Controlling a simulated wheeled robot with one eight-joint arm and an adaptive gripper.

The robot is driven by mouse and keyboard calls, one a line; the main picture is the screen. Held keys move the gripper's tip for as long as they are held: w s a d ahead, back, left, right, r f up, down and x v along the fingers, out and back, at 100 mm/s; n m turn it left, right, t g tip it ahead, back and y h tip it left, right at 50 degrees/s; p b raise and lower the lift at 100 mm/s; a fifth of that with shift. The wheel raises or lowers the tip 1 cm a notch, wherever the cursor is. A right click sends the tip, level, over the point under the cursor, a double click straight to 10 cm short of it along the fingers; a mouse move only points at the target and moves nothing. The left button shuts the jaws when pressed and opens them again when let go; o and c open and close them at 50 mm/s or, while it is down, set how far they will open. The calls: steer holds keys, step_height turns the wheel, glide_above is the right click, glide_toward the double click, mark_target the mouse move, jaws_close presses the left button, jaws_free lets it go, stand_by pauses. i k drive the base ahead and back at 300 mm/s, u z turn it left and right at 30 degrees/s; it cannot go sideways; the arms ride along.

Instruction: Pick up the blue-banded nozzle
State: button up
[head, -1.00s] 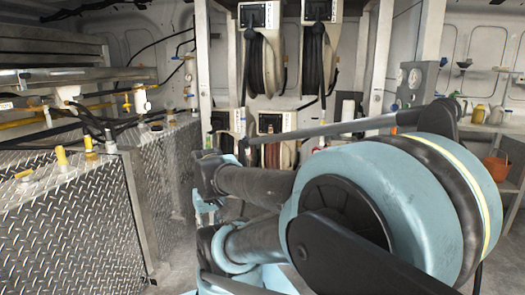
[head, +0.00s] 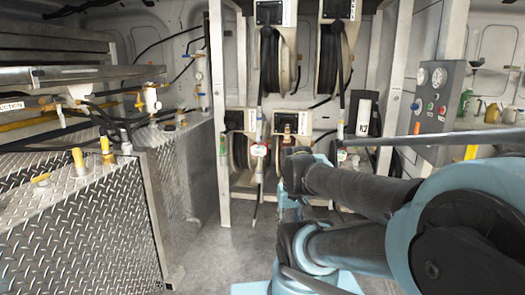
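Several hose nozzles hang below the reels on the back rack. One at the left has a green band (head: 223,146). My gripper seems to be at the far end of my arm, around the small teal part (head: 289,197), in front of the lower reels. Its fingers cannot be made out, and my arm links cover part of the rack's lower right.
Upper hose reels (head: 275,55) and lower reels (head: 240,150) fill the rack. A diamond-plate cabinet (head: 80,225) with yellow-capped fittings stands at the left. A grey gauge panel (head: 437,97) stands at the right. Bare floor (head: 225,255) lies between cabinet and arm.

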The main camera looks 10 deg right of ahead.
mark_target(258, 152)
steer(key=z, duration=0.05)
steer(key=i, duration=1)
steer(key=u, duration=0.05)
